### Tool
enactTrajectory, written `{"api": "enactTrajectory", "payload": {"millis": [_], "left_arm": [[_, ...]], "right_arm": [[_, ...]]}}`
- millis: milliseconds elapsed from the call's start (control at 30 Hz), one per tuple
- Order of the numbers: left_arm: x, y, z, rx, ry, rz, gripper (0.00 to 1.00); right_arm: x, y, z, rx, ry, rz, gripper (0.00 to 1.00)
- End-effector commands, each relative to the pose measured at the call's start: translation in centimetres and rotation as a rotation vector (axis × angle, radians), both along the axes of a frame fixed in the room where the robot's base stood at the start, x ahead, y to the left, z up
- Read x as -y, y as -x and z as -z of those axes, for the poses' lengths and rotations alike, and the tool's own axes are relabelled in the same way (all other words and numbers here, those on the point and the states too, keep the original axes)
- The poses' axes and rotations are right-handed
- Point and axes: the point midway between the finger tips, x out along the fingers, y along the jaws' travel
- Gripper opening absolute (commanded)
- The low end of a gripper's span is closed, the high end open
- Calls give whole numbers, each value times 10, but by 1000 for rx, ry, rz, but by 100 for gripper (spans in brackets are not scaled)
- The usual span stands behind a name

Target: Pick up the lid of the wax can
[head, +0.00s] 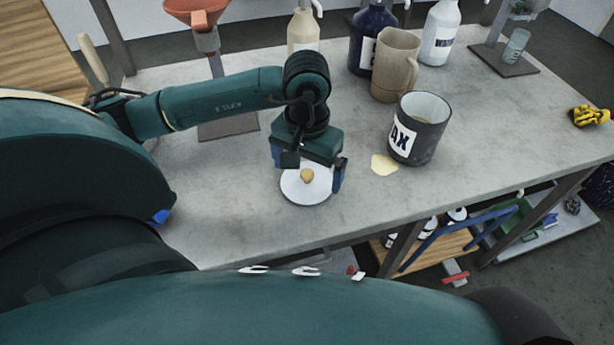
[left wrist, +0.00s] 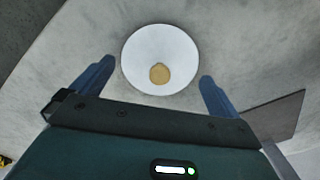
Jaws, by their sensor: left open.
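The lid (head: 304,190) is a white disc with a tan knob (head: 307,176) and lies on the grey table near its front edge. In the left wrist view the lid (left wrist: 140,55) lies ahead, with its knob (left wrist: 160,73) between the finger lines. My left gripper (head: 308,178) is open above the lid, fingers pointing down on either side; its fingers also show in the left wrist view (left wrist: 157,85). I cannot tell the exact height gap. The dark wax can (head: 428,143) stands uncovered to the right, its label partly reading "AX". My right gripper is out of view.
A yellowish spill (head: 384,165) lies beside the can. A beige jug (head: 396,68), a dark bottle (head: 371,35) and a white bottle (head: 440,32) stand behind. An orange funnel stand (head: 197,12) is behind my left arm. Yellow gloves (head: 588,116) lie far right.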

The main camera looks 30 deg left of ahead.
Motion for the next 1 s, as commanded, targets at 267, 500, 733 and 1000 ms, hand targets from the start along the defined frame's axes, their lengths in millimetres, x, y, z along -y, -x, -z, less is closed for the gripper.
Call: {"api": "enactTrajectory", "payload": {"millis": [267, 500, 733, 1000], "left_arm": [[0, 0, 15, 0, 1, 2, 100], [0, 0, 14, 0, 1, 2, 89], [0, 0, 14, 0, 1, 2, 72], [0, -1, 9, 3, 1, 2, 72]], "right_arm": [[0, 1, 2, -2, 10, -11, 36], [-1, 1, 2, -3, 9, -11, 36], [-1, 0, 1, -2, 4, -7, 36], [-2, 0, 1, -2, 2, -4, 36]]}}
